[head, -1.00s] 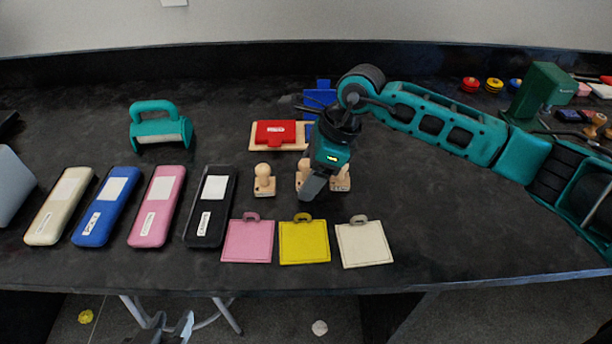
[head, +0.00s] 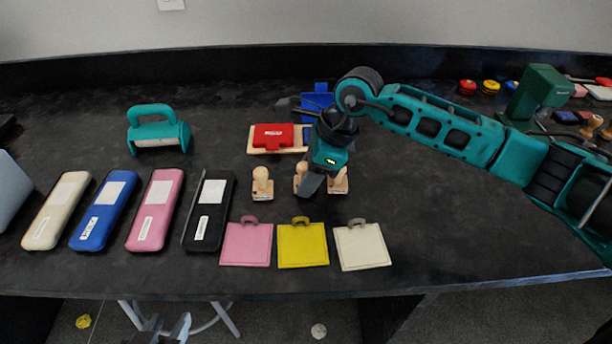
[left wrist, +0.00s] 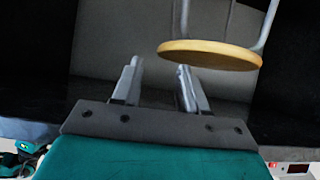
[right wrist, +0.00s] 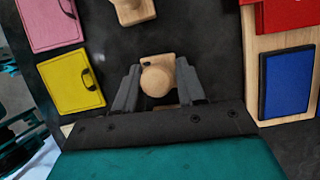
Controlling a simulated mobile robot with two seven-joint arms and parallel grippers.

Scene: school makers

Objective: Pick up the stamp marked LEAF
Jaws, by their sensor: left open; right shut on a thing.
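Three wooden stamps with round knobs stand in a row on the dark table in the head view: the left stamp (head: 262,184), the middle stamp (head: 299,178) and the right stamp (head: 338,182). Their markings are too small to read. My right gripper (head: 309,187) points down over the row and partly hides the middle and right stamps. In the right wrist view its fingers are shut on the middle stamp (right wrist: 157,79), around its knob; the left stamp (right wrist: 132,10) is at the top edge. My left gripper (left wrist: 158,80) is open and empty, low before the table.
Pink (head: 246,244), yellow (head: 302,245) and cream (head: 361,246) tags lie in front of the stamps. Several pencil cases (head: 155,210) lie to the left. A red block (head: 273,136) on a wooden board is behind. A stool (left wrist: 210,54) is near my left gripper.

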